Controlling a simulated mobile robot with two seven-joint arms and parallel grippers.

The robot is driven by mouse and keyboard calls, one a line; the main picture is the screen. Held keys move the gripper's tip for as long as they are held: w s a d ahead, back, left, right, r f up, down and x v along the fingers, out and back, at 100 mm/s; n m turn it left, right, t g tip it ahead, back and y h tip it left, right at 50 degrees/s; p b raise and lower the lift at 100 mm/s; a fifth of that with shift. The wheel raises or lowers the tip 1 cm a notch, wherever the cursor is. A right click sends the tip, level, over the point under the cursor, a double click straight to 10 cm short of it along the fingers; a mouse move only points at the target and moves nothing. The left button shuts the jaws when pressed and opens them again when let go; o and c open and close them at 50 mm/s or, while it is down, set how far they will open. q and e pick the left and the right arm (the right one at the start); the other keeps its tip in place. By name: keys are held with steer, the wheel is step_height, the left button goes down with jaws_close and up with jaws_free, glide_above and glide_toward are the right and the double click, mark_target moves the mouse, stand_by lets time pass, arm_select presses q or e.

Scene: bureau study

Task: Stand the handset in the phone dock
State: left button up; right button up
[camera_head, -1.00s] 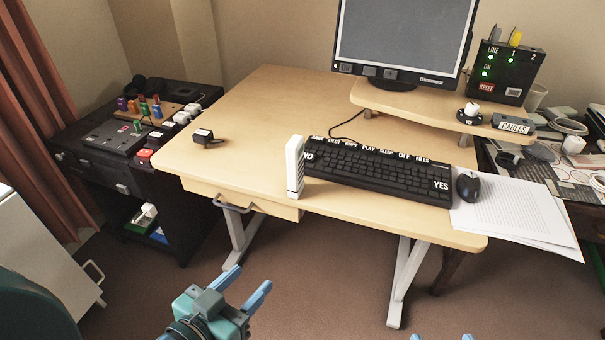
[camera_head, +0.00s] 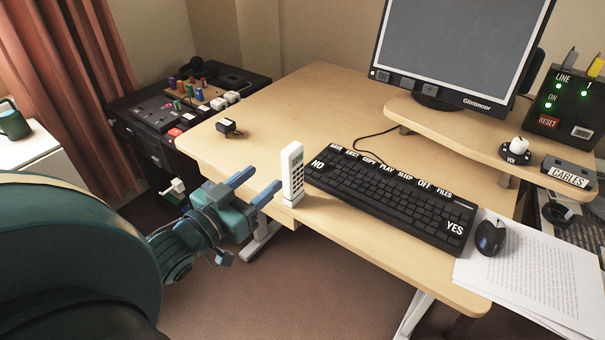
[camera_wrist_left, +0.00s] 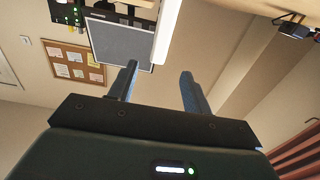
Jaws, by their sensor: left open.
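A white handset (camera_head: 292,172) with a dark keypad stands upright on the desk's front edge, left of the keyboard. Its foot is small in view, and I cannot tell whether a separate base is under it. My left gripper (camera_head: 263,180) is open and empty, its two blue fingers pointing toward the handset from the left, just short of it. In the left wrist view the handset (camera_wrist_left: 167,32) shows beyond the open fingers, with the picture turned over. I cannot make out the phone dock for certain. My right gripper is out of view.
A black keyboard (camera_head: 392,197) lies right of the handset, with a mouse (camera_head: 490,237) and papers (camera_head: 530,285) farther right. A small black-and-white block (camera_head: 228,128) sits on the desk's left part. A monitor (camera_head: 455,50) stands behind. The desk's middle left is clear.

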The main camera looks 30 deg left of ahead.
mark_target(298, 150)
arm_select(q)
steer(key=w, duration=0.8)
steer(key=w+d, duration=0.1)
steer(key=w, duration=0.3)
steer(key=shift+w+b, duration=0.15)
steer(key=shift+b, duration=0.25)
steer(key=shift+c, duration=0.3)
jaws_close()
